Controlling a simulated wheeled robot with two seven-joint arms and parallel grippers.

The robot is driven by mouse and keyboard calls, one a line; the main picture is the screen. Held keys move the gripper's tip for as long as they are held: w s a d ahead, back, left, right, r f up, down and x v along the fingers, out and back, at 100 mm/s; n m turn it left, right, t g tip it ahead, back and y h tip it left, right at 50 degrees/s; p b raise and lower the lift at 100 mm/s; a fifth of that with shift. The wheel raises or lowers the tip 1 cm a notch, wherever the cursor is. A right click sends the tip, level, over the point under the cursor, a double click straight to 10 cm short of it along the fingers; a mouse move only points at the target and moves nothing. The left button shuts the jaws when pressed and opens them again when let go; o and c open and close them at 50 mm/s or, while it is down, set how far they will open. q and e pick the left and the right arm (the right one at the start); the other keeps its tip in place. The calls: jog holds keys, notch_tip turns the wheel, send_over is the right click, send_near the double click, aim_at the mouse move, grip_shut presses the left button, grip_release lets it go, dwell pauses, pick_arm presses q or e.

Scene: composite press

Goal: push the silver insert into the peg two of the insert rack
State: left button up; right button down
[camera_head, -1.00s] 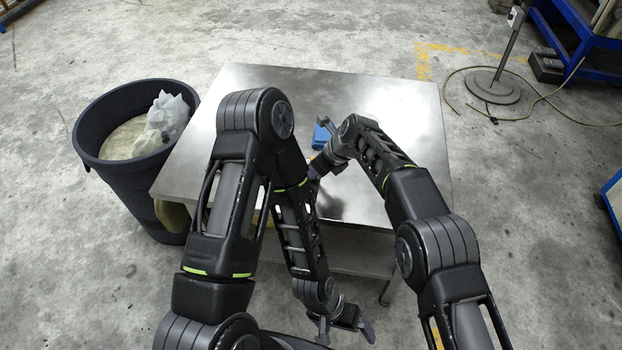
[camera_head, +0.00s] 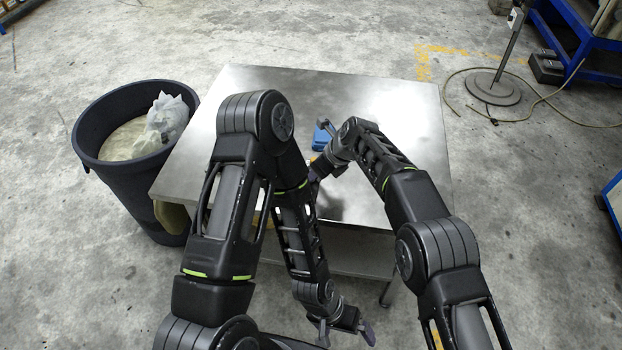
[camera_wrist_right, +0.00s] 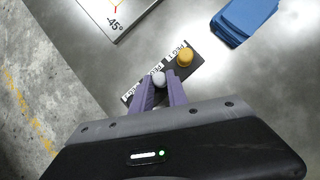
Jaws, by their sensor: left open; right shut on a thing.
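The insert rack (camera_wrist_right: 198,62) is a dark strip with white peg labels, lying on the metal table in the right wrist view. A gold insert (camera_wrist_right: 184,56) stands on it beside the label PEG 1. The silver insert (camera_wrist_right: 158,79) is between the purple fingertips of my right gripper (camera_wrist_right: 161,88), which is shut on it over the middle of the rack. I cannot tell how deep it sits on its peg. In the head view my right gripper (camera_head: 315,172) is low over the table, partly hidden. My left gripper (camera_head: 346,334) is open and empty, in front of the table.
The metal table (camera_head: 395,105) is mostly clear. A blue object (camera_head: 321,138) lies near the rack; it also shows in the right wrist view (camera_wrist_right: 243,18). A board marked -45° (camera_wrist_right: 112,14) lies beyond the rack. A dark bin (camera_head: 95,172) stands left of the table.

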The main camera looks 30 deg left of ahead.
jog(key=shift+f, duration=0.1)
jog(key=c, duration=1.2)
grip_release()
jog(key=v, duration=0.7)
jog(key=shift+d+r+b, duration=0.25)
jog(key=shift+r+b, duration=0.1)
jog(key=shift+b, duration=0.05)
jog(key=shift+s+f, duration=0.1)
jog(key=shift+s, duration=0.05)
